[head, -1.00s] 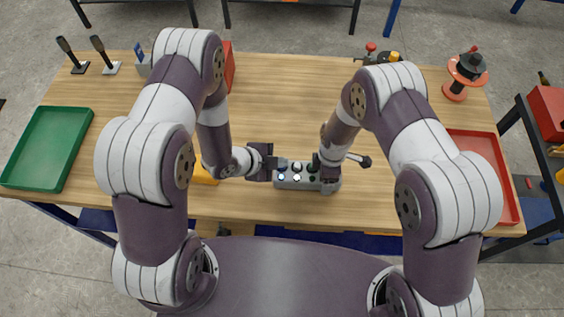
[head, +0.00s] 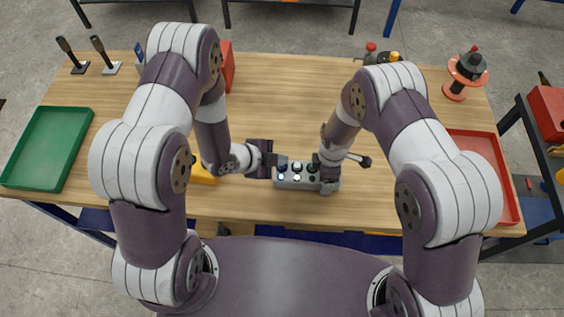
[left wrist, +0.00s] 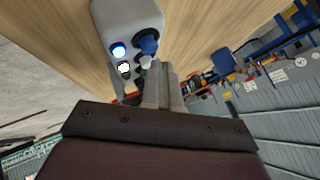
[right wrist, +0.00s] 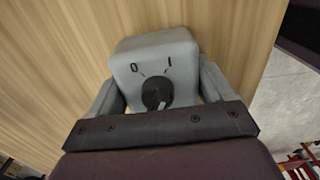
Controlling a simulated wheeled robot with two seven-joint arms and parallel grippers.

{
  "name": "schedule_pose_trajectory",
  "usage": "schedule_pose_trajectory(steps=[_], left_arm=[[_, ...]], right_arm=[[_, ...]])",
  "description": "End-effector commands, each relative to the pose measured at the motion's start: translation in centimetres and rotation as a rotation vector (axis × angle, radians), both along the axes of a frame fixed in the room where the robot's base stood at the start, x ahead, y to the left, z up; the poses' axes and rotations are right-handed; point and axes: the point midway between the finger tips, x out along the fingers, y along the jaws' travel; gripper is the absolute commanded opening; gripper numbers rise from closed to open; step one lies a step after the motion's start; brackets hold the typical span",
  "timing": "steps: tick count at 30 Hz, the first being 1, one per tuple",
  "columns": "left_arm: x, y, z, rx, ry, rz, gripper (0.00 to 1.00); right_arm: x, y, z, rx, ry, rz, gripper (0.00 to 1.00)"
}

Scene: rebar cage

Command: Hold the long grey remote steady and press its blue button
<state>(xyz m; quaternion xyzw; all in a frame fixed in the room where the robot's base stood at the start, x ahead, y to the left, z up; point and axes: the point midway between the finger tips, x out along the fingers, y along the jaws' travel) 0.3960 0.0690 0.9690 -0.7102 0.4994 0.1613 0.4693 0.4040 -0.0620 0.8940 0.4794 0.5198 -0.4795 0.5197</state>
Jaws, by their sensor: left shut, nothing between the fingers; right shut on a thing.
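The long grey remote (head: 290,183) lies on the table in front of me, with several buttons and knobs on its top. My right gripper (head: 329,180) is shut on its right end; in the right wrist view the fingers clasp both sides of the grey end (right wrist: 185,55) with a 0–I dial (right wrist: 157,93). My left gripper (head: 270,162) is shut and empty at the remote's left end. In the left wrist view its fingertips (left wrist: 160,75) are close to a dark blue knob (left wrist: 147,42).
A yellow object (head: 203,174) lies left of the remote, partly behind my left arm. A green tray (head: 47,150) is at the far left, a red tray (head: 507,190) at the right. The table's middle is clear.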

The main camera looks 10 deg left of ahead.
Motion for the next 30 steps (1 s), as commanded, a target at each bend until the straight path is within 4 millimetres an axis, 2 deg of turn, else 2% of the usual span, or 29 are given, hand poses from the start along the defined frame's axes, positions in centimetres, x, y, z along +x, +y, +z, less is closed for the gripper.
schedule_pose_trajectory(steps=[13, 24, 30], left_arm=[[0.0, 0.0, 0.9, -0.001, -0.002, 0.001, 0.00], [0.1, 0.0, 4.5, 0.000, -0.003, 0.001, 0.00], [0.0, 0.0, 5.5, 0.000, -0.002, 0.001, 0.00]], right_arm=[[0.0, 0.0, 0.0, 0.000, -0.001, 0.000, 0.33], [0.0, 0.0, 0.0, 0.000, -0.001, 0.000, 0.33], [0.0, 0.0, 0.0, 0.000, -0.001, 0.000, 0.33]])
